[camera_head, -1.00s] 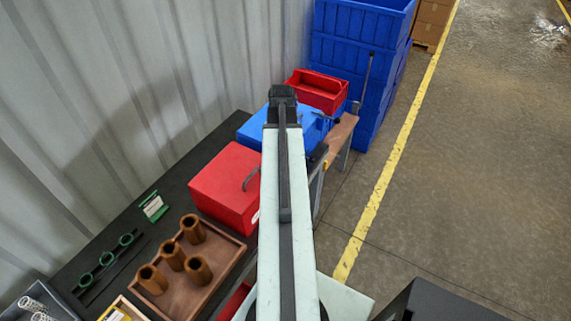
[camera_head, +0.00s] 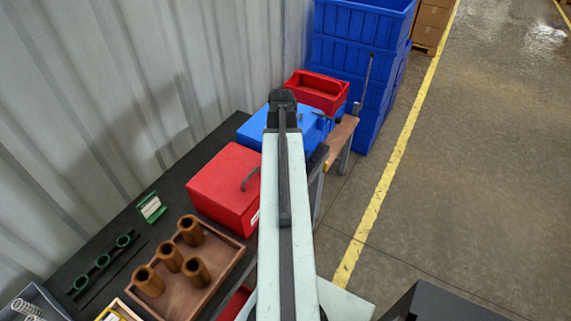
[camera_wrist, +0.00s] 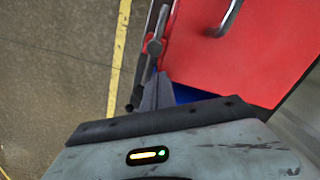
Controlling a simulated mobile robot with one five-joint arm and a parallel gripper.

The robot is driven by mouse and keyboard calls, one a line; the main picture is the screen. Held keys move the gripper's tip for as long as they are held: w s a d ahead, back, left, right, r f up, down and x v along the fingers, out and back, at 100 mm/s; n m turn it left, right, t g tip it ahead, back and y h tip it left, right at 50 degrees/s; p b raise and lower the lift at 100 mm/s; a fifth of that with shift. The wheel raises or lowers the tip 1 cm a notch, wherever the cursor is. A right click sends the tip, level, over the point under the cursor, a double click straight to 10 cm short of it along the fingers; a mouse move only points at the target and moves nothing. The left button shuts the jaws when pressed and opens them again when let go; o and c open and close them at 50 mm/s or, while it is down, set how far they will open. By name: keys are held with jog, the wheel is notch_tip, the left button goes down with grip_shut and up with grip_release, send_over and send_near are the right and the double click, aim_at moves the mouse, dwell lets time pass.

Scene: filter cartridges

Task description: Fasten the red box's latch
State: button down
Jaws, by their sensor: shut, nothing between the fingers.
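The red box (camera_head: 222,185) stands on the dark bench with its lid down and a grey handle (camera_head: 250,178) on top. My arm covers its right side in the head view. In the wrist view the red lid (camera_wrist: 240,60) fills the upper right, with the handle (camera_wrist: 228,18) at the top. A dark grey lever with a round knob (camera_wrist: 155,46), seemingly the latch, lies along the box's edge; whether it is fastened I cannot tell. My gripper (camera_wrist: 160,78) is shut and empty, its tip just below the knob in the picture. Contact is unclear. In the head view the fingers are hidden.
A blue box (camera_head: 290,128) stands behind the red box, with a red bin (camera_head: 318,92) and stacked blue crates (camera_head: 345,50) beyond. A wooden tray (camera_head: 215,272) with several brown cylinders is in front. The corrugated wall is left; open floor lies right.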

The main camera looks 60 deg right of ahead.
jog(key=shift+s, duration=0.1)
jog(key=shift+s+d, duration=0.2)
jog(key=shift+s, duration=0.5)
jog(key=shift+s, duration=0.65)
jog(key=shift+s+a, duration=0.25)
jog(key=shift+s, duration=0.45)
